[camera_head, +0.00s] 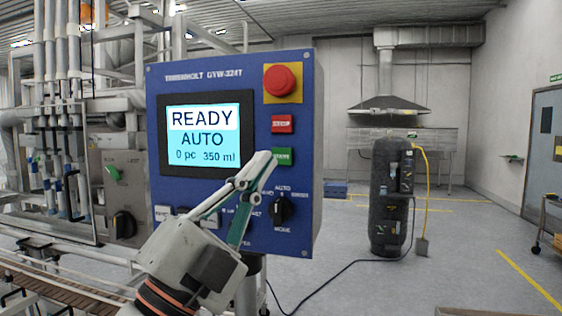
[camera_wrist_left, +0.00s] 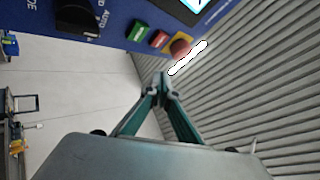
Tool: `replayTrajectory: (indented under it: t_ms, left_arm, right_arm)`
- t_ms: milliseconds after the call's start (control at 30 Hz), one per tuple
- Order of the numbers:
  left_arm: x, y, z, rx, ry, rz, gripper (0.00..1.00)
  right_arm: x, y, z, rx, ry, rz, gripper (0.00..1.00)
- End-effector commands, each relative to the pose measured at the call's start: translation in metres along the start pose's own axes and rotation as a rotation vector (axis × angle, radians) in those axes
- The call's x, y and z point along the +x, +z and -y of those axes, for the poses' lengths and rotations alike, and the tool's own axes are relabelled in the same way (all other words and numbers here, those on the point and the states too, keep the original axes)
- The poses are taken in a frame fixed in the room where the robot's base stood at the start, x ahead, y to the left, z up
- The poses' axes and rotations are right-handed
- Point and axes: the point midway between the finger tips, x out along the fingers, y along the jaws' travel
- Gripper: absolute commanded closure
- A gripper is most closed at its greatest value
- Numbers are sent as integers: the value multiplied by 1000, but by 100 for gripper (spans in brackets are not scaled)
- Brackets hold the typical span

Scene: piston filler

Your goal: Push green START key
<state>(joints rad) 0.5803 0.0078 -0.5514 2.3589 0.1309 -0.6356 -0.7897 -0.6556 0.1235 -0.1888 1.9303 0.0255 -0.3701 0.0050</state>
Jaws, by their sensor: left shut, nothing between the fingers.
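The blue control panel (camera_head: 235,75) stands upright in front of me. Its green START key (camera_head: 283,156) is on the right side, below a red key (camera_head: 283,123). The panel's screen (camera_head: 205,140) reads READY, AUTO, 0 pc, 350 ml. My left gripper (camera_head: 268,160) is shut and empty, its tips just left of the green key in the head view. In the left wrist view the green key (camera_wrist_left: 137,31) lies beyond and above the shut fingertips (camera_wrist_left: 160,80), with a visible gap. I cannot tell the exact distance. My right gripper is not in view.
A red emergency stop (camera_head: 280,80) on a yellow plate sits above the keys. A black selector knob (camera_head: 279,209) is below them. A dark cylindrical tank (camera_head: 390,200) with a yellow hose stands behind on open floor. Pipework fills the left.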

Motion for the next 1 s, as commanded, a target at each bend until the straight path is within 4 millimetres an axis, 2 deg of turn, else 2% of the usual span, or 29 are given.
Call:
replayTrajectory:
  t_ms: [200, 500, 1000]
  left_arm:
    - [20, 16, -17, 0, 0, 1, 100]
    - [41, 30, -30, 0, 1, 1, 100]
    - [45, 33, -33, -1, 0, 0, 100]
  right_arm:
    - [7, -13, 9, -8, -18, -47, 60]
    - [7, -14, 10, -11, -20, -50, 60]
    - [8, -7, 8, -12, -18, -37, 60]
